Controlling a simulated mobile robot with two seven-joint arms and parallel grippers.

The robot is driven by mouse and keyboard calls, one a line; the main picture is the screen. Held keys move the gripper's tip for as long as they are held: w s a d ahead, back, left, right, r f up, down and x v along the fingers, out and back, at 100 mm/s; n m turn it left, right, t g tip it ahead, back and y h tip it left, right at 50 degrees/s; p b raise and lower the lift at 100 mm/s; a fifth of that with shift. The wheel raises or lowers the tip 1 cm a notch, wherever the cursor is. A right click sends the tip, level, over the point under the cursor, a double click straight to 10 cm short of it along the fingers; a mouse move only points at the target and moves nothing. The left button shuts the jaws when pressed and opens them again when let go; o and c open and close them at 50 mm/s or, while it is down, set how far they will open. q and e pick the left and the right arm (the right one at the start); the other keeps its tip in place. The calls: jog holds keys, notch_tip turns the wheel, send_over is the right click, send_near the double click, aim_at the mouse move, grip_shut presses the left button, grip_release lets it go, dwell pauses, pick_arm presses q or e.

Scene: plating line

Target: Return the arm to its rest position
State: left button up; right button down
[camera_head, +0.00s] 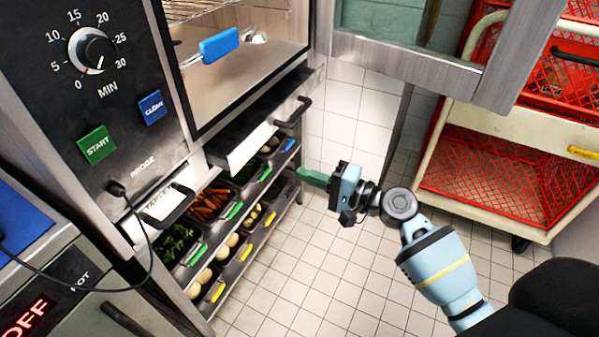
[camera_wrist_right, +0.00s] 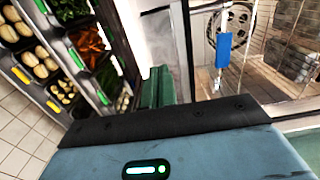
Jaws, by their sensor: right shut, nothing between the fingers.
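My right gripper (camera_head: 303,176) is in the head view, in free space over the tiled floor in front of the oven and its shelves. Its green fingers are closed together with nothing between them. In the right wrist view the green fingers (camera_wrist_right: 157,88) show beyond the blue gripper body, pointing toward the gap between the food shelves and the oven door. My right arm (camera_head: 440,270) reaches in from the lower right. My left gripper is not in either view.
An oven with a dial (camera_head: 92,48) stands at the left, above racked food trays (camera_head: 232,210). A cart with red crates (camera_head: 490,180) stands at the right. Tiled floor (camera_head: 310,270) lies clear between.

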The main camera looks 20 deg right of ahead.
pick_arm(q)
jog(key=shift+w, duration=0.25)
